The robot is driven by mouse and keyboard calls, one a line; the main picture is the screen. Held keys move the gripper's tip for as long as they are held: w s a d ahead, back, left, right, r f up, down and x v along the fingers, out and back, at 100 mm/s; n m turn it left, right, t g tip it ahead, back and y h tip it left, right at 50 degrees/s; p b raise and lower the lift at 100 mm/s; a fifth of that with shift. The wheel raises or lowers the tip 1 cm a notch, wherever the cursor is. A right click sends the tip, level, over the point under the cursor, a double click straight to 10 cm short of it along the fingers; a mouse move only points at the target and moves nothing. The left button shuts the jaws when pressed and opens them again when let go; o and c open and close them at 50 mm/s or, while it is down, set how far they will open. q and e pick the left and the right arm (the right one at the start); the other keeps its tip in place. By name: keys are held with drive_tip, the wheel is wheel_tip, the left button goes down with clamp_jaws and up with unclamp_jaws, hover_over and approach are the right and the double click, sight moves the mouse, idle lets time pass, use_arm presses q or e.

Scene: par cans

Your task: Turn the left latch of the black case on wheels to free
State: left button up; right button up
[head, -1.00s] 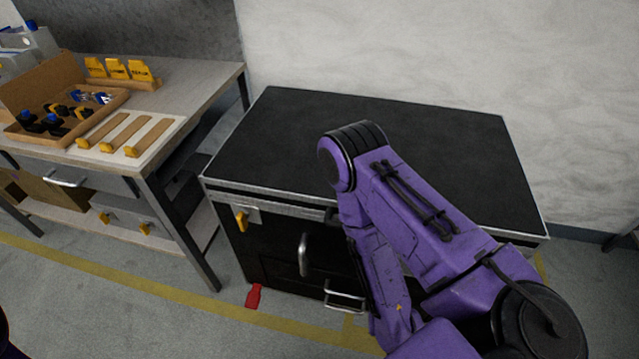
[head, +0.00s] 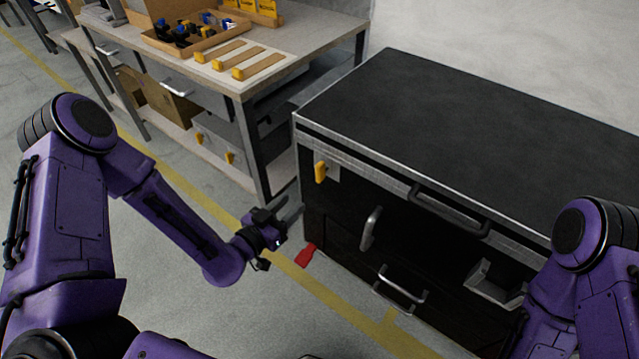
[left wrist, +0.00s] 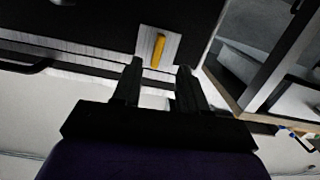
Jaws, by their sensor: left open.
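The black case (head: 480,110) stands against the wall with a silver edge around its top. Its left latch (head: 320,172) is a yellow tab on a light plate at the upper left of the front, and it looks about upright. My left gripper (head: 296,216) is open and empty, in front of the case and a little below and left of the latch, apart from it. In the left wrist view the latch (left wrist: 159,50) shows just beyond and between the open fingertips (left wrist: 157,70). My right arm covers the case's lower right; its gripper is not seen.
A workbench (head: 310,62) with a cardboard tray (head: 195,42) stands left of the case. A silver handle (head: 371,229) and a black handle (head: 450,210) stick out from the case front. A red thing (head: 305,256) lies on the floor by the yellow line.

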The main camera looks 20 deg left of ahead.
sight(317, 171)
use_arm(q)
drive_tip(key=shift+m+t+h, duration=0.4)
drive_tip(key=shift+m+t, duration=0.2)
drive_tip(key=shift+t, duration=0.1)
drive_tip(key=x, duration=0.3)
drive_tip(key=r+x, duration=0.1)
drive_tip(key=x, duration=0.3)
drive_tip(key=r+x, duration=0.1)
drive_tip(key=x, duration=0.3)
drive_tip(key=shift+w+a+r, duration=0.1)
drive_tip(key=shift+w, duration=0.2)
clamp_jaws()
